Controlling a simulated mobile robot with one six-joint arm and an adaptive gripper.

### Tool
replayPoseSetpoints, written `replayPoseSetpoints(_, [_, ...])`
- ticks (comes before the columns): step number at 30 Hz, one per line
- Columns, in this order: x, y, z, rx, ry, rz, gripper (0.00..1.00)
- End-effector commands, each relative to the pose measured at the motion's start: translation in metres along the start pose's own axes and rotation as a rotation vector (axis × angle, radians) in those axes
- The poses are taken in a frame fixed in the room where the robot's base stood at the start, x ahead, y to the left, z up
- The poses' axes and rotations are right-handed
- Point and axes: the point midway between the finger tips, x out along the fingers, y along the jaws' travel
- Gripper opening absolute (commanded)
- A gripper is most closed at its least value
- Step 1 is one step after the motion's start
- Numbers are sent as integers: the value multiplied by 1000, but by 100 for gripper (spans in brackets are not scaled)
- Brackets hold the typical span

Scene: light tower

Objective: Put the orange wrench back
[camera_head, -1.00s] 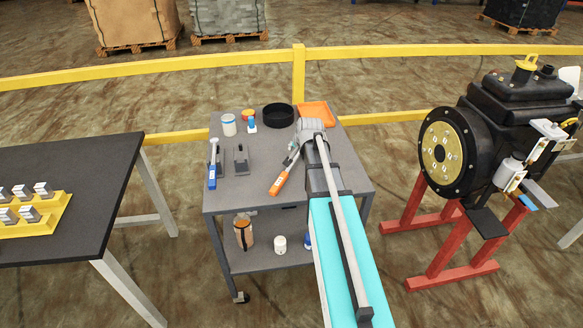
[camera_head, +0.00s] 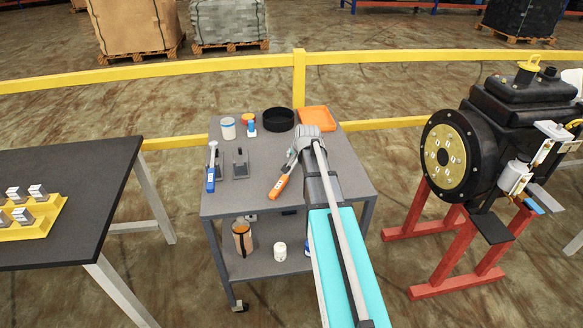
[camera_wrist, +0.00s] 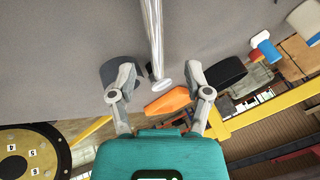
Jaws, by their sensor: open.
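The orange wrench, with its orange handle (camera_head: 279,187) toward me, is on the grey cart (camera_head: 230,203), its shaft pointing away beside my arm. In the wrist view a silver shaft (camera_wrist: 154,40), which looks like the wrench's, runs between the fingers of my gripper (camera_wrist: 160,78). The gripper is open, one finger on each side; I cannot tell whether either touches the shaft.
At the cart's back are a black round dish (camera_head: 278,120), an orange tray (camera_head: 318,117), a white jar (camera_head: 228,129) and a small blue-and-white bottle (camera_head: 252,126). A dark table (camera_head: 75,165) stands left, a black machine (camera_head: 480,140) right. A yellow rail (camera_head: 220,65) runs behind.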

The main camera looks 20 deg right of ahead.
Motion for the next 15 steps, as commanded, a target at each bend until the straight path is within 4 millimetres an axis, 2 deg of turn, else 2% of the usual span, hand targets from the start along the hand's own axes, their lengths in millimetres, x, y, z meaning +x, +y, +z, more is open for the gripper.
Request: replayPoseSetpoints(15, [37,4,3,0,0,0,64])
